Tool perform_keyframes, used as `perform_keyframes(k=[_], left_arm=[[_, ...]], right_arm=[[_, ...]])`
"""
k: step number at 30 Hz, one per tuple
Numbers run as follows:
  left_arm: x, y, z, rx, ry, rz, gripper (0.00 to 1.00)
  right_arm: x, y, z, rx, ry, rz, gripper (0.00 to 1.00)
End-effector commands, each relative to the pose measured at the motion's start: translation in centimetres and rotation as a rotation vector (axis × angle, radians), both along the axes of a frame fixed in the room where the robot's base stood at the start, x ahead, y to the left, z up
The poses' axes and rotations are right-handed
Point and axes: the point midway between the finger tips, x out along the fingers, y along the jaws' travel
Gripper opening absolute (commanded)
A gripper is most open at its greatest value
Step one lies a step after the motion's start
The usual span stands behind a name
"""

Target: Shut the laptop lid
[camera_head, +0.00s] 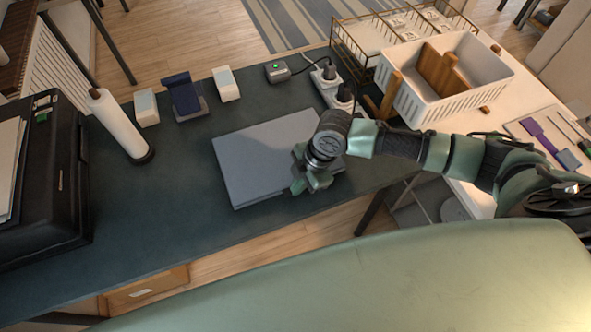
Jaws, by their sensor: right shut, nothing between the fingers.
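The laptop (257,163) is a flat grey slab on the dark table, and its lid looks down flat on the base. I cannot tell whether a thin gap is left under the lid. My right gripper (300,186) is shut and empty, over the laptop's near right part, pointing down. It looks to be at or just above the lid; touching cannot be told. My right wrist and forearm hide the laptop's right side. My left gripper is not in view.
A paper roll (119,124), two small white boxes and a dark phone stand (184,97) stand behind left. A black printer (45,180) is far left. A power strip (335,92) with plugs and a white basket (444,85) are behind right. The table left of the laptop is clear.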

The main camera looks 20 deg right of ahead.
Motion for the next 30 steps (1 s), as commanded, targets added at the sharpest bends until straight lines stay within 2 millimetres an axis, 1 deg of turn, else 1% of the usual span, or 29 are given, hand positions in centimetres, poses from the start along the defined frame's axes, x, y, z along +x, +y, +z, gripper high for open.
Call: perform_keyframes(k=[1, 4, 13, 16, 20, 26, 27, 28, 30], left_arm=[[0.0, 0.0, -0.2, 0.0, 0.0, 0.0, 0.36], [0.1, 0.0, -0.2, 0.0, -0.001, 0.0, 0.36], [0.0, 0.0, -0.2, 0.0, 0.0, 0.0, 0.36], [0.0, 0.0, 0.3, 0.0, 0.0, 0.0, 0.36], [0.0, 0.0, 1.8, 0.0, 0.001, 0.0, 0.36], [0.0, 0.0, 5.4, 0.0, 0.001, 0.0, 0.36], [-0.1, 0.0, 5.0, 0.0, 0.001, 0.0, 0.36], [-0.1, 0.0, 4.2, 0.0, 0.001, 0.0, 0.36], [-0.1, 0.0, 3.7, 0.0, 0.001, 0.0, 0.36]], right_arm=[[-0.1, 0.0, -0.5, 0.001, 0.001, 0.0, 0.0], [-0.2, 0.0, -0.8, 0.001, 0.002, 0.0, 0.0], [-0.4, 0.0, -0.9, -0.002, 0.008, 0.0, 0.0], [-0.5, 0.0, -0.6, -0.002, 0.009, 0.001, 0.0], [-0.5, 0.2, 0.9, 0.0, 0.007, -0.001, 0.0], [-0.3, 0.5, 4.4, 0.001, -0.003, -0.007, 0.0], [-0.4, 0.3, 4.6, 0.001, -0.006, -0.008, 0.0], [-0.6, 0.0, 4.8, 0.002, -0.008, -0.008, 0.0], [-1.1, -0.6, 6.4, 0.001, -0.009, -0.007, 0.0]])
